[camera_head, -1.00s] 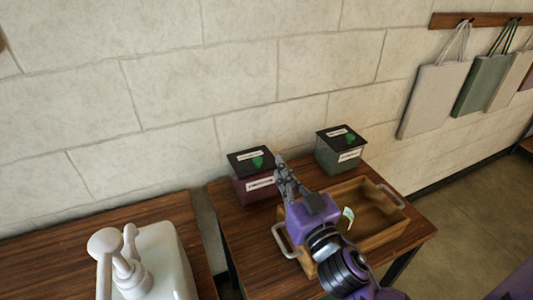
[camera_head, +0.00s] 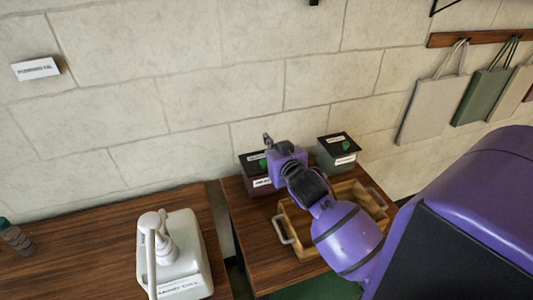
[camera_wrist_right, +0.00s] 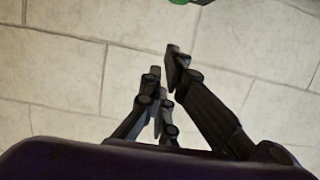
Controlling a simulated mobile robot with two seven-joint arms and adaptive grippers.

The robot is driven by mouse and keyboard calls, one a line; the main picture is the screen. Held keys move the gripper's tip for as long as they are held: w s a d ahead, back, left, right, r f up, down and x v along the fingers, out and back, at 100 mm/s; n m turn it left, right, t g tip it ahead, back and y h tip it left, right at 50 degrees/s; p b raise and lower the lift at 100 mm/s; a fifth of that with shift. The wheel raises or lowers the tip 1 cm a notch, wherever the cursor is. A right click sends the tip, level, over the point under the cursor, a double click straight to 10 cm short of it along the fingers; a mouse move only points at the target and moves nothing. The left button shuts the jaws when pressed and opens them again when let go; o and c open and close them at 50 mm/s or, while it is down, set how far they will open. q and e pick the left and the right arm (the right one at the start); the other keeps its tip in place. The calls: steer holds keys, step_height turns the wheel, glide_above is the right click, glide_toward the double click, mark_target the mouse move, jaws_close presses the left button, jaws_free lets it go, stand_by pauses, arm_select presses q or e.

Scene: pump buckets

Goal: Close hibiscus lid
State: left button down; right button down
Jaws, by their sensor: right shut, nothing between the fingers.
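A dark red box (camera_head: 262,183) with a dark lid (camera_head: 247,157) stands at the back left of the right-hand table. A dark green box (camera_head: 340,165) with a dark lid (camera_head: 336,141) and a green knob stands to its right. My right gripper (camera_head: 267,139) is shut and empty, above the dark red box, and my wrist hides part of the lid. In the wrist view its fingers (camera_wrist_right: 165,80) show against the wall, with a green piece (camera_wrist_right: 188,2) at the top edge. My left gripper is out of view.
A wooden tray (camera_head: 295,228) with metal handles sits in front of the boxes. A white pump container (camera_head: 180,262) and a bottle (camera_head: 14,236) stand on the left table (camera_head: 85,250). Bags (camera_head: 430,105) hang on the right. The wall is close behind.

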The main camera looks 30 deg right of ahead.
steer(key=w+f, duration=0.2)
steer(key=w, duration=0.1)
steer(key=shift+w+d+f, duration=0.15)
steer(key=shift+d+f, duration=0.25)
steer(key=shift+f, duration=1.05)
